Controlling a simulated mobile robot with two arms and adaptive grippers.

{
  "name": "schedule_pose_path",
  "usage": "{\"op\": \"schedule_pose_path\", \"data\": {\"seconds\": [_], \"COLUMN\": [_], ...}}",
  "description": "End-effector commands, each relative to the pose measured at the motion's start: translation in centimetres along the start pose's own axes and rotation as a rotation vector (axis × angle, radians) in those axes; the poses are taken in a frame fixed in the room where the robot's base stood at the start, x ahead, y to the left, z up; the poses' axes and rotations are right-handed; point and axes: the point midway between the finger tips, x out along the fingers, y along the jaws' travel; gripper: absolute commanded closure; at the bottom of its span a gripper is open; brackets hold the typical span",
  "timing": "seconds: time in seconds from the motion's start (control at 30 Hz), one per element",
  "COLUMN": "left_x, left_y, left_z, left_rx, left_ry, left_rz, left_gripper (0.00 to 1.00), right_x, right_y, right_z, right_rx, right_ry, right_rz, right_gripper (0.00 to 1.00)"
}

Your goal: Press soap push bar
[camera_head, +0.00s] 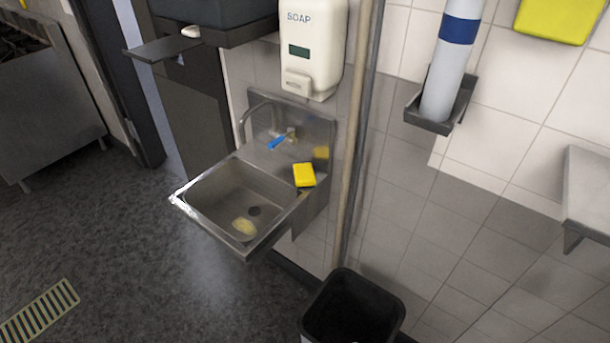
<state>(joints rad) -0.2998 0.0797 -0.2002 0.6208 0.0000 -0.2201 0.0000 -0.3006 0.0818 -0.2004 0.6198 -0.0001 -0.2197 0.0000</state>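A white soap dispenser (313,45) labelled "SOAP" hangs on the tiled wall at the top middle of the head view. It has a small dark window, and its push bar (297,85) is the pale piece at its lower front. The dispenser hangs above the back of a steel hand sink (225,197). Neither of my grippers shows in this view.
A yellow sponge (304,175) lies on the sink's right rim, near a blue-handled tap (282,138). A black bin (352,308) stands below right. A wall bracket (440,105) holds a white cylinder. The floor at left is mostly open.

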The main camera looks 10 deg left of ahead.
Motion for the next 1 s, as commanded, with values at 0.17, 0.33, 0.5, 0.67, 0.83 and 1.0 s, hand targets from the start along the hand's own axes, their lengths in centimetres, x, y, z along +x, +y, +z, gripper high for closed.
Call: {"op": "schedule_pose_path", "data": {"seconds": [0.17,0.33,0.5,0.67,0.83,1.0], "left_x": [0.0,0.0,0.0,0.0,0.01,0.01], "left_y": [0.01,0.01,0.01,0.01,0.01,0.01], "left_z": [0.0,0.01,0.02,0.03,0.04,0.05], "left_rx": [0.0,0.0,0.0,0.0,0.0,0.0], "left_ry": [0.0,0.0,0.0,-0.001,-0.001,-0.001], "left_rz": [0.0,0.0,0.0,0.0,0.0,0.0], "left_gripper": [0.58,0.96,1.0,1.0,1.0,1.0], "right_x": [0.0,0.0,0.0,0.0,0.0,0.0], "right_y": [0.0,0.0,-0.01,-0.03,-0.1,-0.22], "right_z": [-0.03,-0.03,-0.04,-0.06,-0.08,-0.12], "right_rx": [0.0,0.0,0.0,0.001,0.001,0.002], "right_ry": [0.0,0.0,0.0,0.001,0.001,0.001], "right_rz": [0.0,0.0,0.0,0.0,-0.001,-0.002], "right_gripper": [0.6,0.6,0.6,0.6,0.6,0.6]}}
